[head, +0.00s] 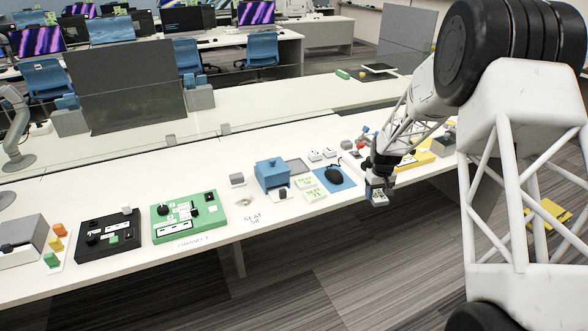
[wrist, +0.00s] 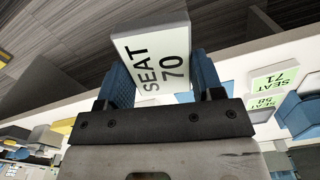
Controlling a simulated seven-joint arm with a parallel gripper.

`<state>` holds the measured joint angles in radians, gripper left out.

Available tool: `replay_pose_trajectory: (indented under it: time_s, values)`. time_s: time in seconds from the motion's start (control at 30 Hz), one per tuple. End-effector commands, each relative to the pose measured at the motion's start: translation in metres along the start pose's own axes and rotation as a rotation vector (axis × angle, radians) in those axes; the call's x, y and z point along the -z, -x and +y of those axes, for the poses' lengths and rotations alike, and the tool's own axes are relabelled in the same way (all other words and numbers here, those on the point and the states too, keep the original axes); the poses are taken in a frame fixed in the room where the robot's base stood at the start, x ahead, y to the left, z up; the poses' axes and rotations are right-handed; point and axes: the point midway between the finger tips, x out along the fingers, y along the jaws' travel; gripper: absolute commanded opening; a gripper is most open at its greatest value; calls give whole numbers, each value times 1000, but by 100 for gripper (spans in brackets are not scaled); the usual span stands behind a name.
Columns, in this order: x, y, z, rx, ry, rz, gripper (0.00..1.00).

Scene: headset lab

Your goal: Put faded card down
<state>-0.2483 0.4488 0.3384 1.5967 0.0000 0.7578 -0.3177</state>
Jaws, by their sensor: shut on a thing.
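My gripper (head: 379,191) is above the front edge of the white table, right of the black mouse. In the wrist view, my gripper (wrist: 162,82) is shut on a pale, whitish card (wrist: 152,50) with black print reading SEAT 70. The blue finger pads press its two sides and the card tilts in the picture. In the head view the card is small and mostly hidden by the fingers. Two green-printed seat cards lie on the table: the SEAT 71 card (head: 314,195) and another (head: 305,183), which reads SEAT 58 in the wrist view (wrist: 267,103).
The black mouse (head: 334,175) lies on a blue pad (head: 346,183). A blue box (head: 272,174) stands left of the cards. A green panel (head: 184,216) and a black panel (head: 108,236) lie further left.

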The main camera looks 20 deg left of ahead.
Motion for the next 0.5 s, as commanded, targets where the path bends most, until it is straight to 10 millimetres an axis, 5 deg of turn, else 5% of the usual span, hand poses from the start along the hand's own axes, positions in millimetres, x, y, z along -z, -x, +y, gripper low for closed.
replay_pose_trajectory:
  time_s: [0.2,0.5]
  values:
    - [-11,3,60,0,-212,1,37]
    - [-8,9,119,0,-371,1,37]
